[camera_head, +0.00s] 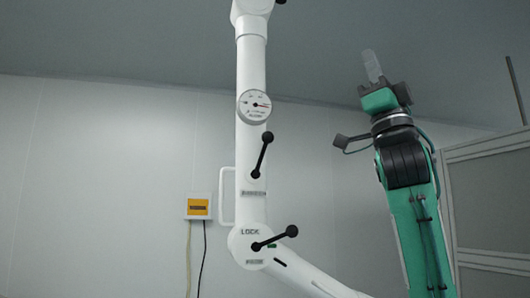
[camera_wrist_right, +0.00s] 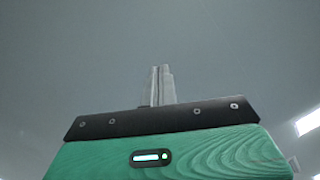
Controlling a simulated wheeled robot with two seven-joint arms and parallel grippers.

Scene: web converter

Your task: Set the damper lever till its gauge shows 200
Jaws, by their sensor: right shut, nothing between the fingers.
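The damper lever (camera_head: 263,154) is a black lever with a round knob on the white upright duct, tilted up and slightly right. My right gripper (camera_head: 373,66) is raised to the right of the duct, well apart from lever and gauge, pointing up. Its fingers are shut and empty, and they also show together in the right wrist view (camera_wrist_right: 160,85). My left gripper is not in view.
A second black lever (camera_head: 275,239) is on the duct joint marked LOCK, below. A white handle (camera_head: 226,196) stands left of the duct. A yellow-fronted box (camera_head: 199,207) with cables hangs on the wall. A grey framed panel (camera_head: 490,200) stands at right.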

